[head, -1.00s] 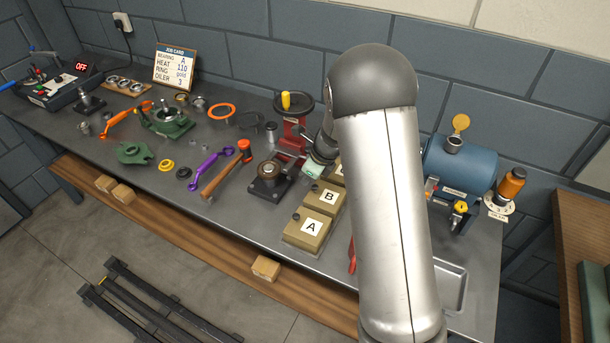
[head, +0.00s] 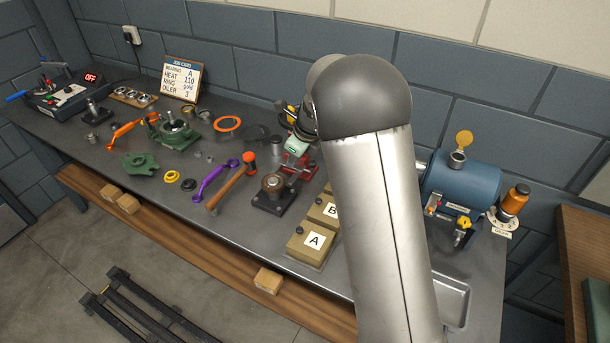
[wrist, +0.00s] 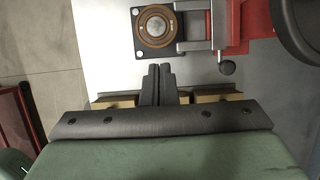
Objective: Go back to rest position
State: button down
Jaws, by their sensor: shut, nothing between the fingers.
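My gripper (wrist: 158,84) shows in the wrist view with its two dark fingers together and nothing between them. It hangs above the bench, just short of a square black stand with a round bronze-coloured part (wrist: 154,27) on top. In the head view my arm covers the right middle of the bench. The wrist end shows near the red press (head: 299,163), and the fingertips are hidden there. The same stand (head: 273,186) sits left of the arm in the head view.
Tan boxes marked A (head: 309,243) and B (head: 323,209) stand beside my arm. A hammer (head: 233,184), a purple wrench (head: 212,180) and green casing parts (head: 138,165) lie to the left. A blue tank (head: 461,186) stands at right. The bench front at left is fairly clear.

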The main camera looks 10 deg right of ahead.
jog(key=s+d+r+n+b, duration=0.1)
jog(key=s+d+r+n, duration=0.15)
jog(key=s+n, duration=0.55)
jog(key=s+d+r+n+b, duration=0.15)
jog(key=s+r+n, duration=0.3)
jog(key=s, duration=0.65)
jog(key=s+d+f+n+h, duration=0.1)
jog(key=s+d+n, duration=0.1)
jog(key=s+n, duration=0.4)
jog(key=s+d+f+n+g+h, duration=0.1)
jog(key=s+d+f+n+h, duration=0.1)
jog(key=s+n, duration=0.4)
jog(key=s, duration=0.5)
jog(key=shift+d+f+n, duration=0.2)
jog(key=shift+d+n, duration=0.05)
jog(key=shift+n, duration=0.1)
